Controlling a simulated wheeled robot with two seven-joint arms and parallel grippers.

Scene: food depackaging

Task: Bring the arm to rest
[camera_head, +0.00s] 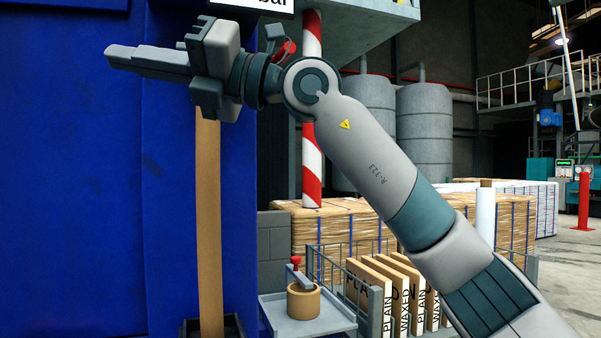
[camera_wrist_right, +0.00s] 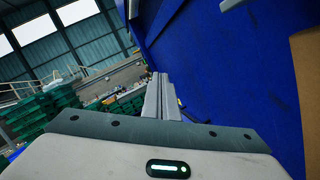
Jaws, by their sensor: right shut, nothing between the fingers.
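My right arm reaches up from the lower right in the head view. Its gripper (camera_head: 125,57) is raised at the upper left, in front of the blue panel (camera_head: 70,180), and points left. The fingers are together with nothing between them. In the right wrist view the two closed fingers (camera_wrist_right: 162,97) show side by side beside the blue surface (camera_wrist_right: 225,70). My left gripper is in neither view.
A tall brown board (camera_head: 208,220) stands upright just below the gripper. A small stand with a brown round block (camera_head: 303,302) is at the lower middle. Labelled boards (camera_head: 375,275) stand in a rack beside it. A red-and-white post (camera_head: 312,165) rises behind the arm.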

